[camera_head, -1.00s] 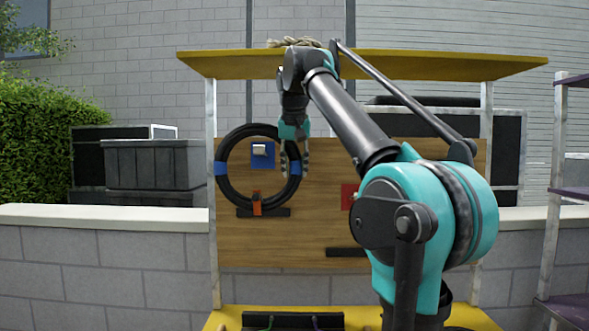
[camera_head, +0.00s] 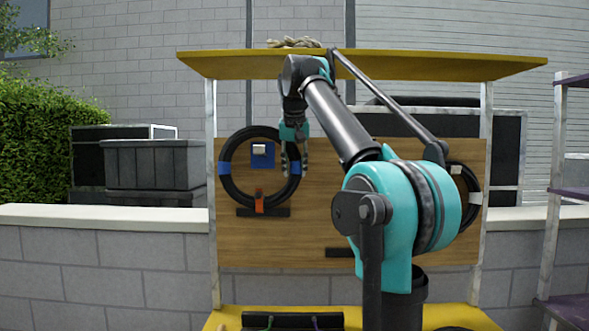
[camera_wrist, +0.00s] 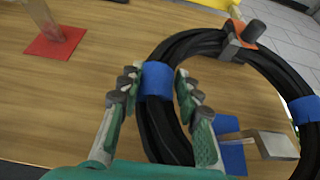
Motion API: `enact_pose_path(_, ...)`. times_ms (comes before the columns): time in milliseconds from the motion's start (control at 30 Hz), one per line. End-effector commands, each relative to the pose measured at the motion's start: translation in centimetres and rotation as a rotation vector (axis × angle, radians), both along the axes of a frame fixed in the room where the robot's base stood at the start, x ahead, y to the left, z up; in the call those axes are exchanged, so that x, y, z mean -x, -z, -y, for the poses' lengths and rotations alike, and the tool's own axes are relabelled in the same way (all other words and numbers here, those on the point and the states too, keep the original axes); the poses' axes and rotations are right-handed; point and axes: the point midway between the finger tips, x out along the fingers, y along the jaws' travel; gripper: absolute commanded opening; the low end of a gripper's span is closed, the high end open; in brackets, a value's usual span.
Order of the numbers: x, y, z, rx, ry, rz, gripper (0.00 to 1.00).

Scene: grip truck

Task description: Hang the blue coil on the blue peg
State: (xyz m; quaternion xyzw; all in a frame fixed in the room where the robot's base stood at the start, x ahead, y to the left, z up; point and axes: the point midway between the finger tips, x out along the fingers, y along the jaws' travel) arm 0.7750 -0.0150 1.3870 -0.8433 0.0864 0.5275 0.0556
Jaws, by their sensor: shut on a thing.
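The blue coil (camera_head: 225,168) is a black ring with blue bands, upright in front of the wooden board. My gripper (camera_head: 294,160) is shut on its right side in the head view. In the wrist view my gripper (camera_wrist: 157,88) has a finger on each side of a blue band of the coil (camera_wrist: 203,42). The blue peg (camera_head: 260,149), a pale block on a blue plate, shows inside the ring, below its top. It also shows inside the ring in the wrist view (camera_wrist: 278,146). I cannot tell whether coil and peg touch.
An orange peg (camera_head: 259,201) overlaps the ring's lower part. A red plate (camera_wrist: 55,42) lies on the board. Another black coil with white bands (camera_head: 474,198) hangs at the right, partly behind my arm. A yellow shelf (camera_head: 400,65) runs above the board (camera_head: 320,225).

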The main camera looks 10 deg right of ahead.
Motion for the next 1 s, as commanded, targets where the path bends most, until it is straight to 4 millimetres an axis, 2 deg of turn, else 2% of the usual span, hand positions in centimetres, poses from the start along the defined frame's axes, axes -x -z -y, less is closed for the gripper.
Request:
enact_pose_path(633,-2.8,0.2,0.6,-0.002,0.001,0.001,0.00)
enact_pose_path(1000,-3.5,1.7,0.7,-0.002,0.001,0.001,0.00)
